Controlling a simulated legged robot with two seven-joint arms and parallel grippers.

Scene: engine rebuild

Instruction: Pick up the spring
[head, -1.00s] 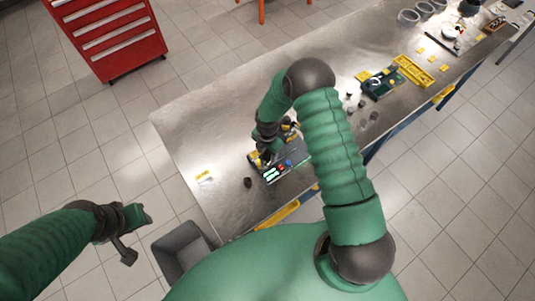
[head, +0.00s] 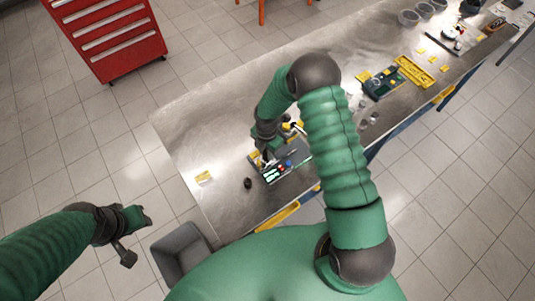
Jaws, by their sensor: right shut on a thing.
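My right gripper (head: 264,157) points down at the left part of a dark tray (head: 291,173) on the metal workbench. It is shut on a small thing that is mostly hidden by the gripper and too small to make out. I cannot tell a spring apart from the other small parts here. The tray holds light green, red and blue small parts at its front. My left gripper (head: 140,218) hangs over the floor at the lower left, away from the bench. Its fingers are too small to tell open from shut.
A small dark round part (head: 248,183) and a yellow label (head: 204,176) lie left of the tray on the bench (head: 190,130). A second tray (head: 380,84) and a yellow rack (head: 414,71) stand farther right. A grey bin (head: 180,250) is below the bench's near corner.

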